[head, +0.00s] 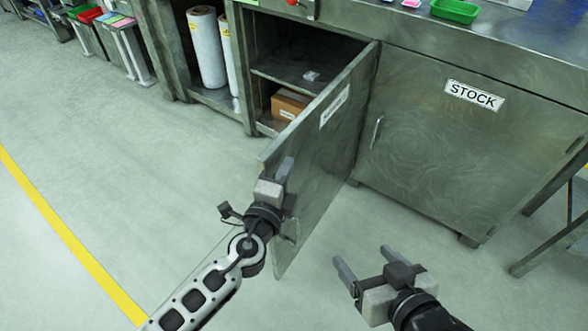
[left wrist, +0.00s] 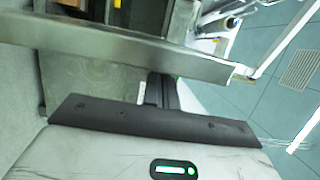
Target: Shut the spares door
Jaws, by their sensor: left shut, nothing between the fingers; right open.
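The spares door (head: 325,150) is a grey metal cabinet door standing wide open, hinged at its right side by the STOCK door. Its outer face carries a white label (head: 335,106), too small to read. My left gripper (head: 284,170) is shut and empty, in front of the outer face near the free edge; I cannot tell whether it touches. In the left wrist view, the dark fingers (left wrist: 161,92) show below a long metal edge (left wrist: 130,48). My right gripper (head: 362,268) is open and empty above the floor, right of the door.
The STOCK door (head: 430,150) is shut. White rolls (head: 207,48) stand left of the compartment. The floor (head: 150,190) left of the door is clear.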

